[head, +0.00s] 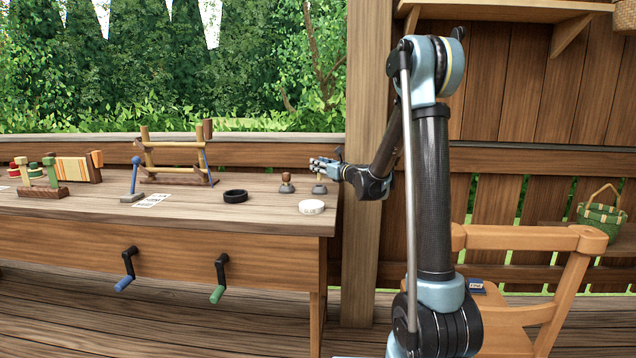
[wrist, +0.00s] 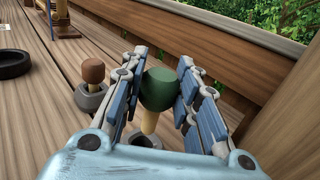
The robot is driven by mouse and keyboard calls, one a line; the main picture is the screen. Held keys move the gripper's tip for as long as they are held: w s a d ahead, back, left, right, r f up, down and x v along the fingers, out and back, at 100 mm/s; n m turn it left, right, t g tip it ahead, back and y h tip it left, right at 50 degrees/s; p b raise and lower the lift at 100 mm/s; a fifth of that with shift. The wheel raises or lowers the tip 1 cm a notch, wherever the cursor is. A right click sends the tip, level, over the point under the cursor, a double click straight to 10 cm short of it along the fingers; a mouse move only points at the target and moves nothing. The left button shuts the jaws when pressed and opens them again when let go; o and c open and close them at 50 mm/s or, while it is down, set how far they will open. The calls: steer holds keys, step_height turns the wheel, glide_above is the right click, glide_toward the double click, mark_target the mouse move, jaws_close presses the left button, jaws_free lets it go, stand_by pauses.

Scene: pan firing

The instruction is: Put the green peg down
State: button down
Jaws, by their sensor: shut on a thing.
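The green peg (wrist: 160,88) has a rounded dark green head and a pale wooden shaft. In the wrist view its head is between the fingers of my gripper (wrist: 160,92), which is shut on it. The shaft points down at a grey holder (wrist: 147,140) on the bench. The shaft's lower end overlaps the holder's opening; I cannot tell how deep it sits. In the head view my gripper (head: 322,166) is low over the bench's right end, above this grey holder (head: 319,189), and its fingers mostly hide the peg.
A brown-headed peg (wrist: 93,72) stands in a similar grey holder just left. A white disc (head: 311,206) and a black ring (head: 235,196) lie nearby on the bench (head: 180,212). A wooden post (head: 362,230) rises close on the right. Wooden racks stand farther left.

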mark_target(320, 176)
steer(key=shift+f, duration=2.5)
steer(key=shift+f, duration=0.1)
steer(key=c, duration=1.2)
jaws_free()
steer(key=v, duration=1.2)
steer(key=shift+s, duration=0.1)
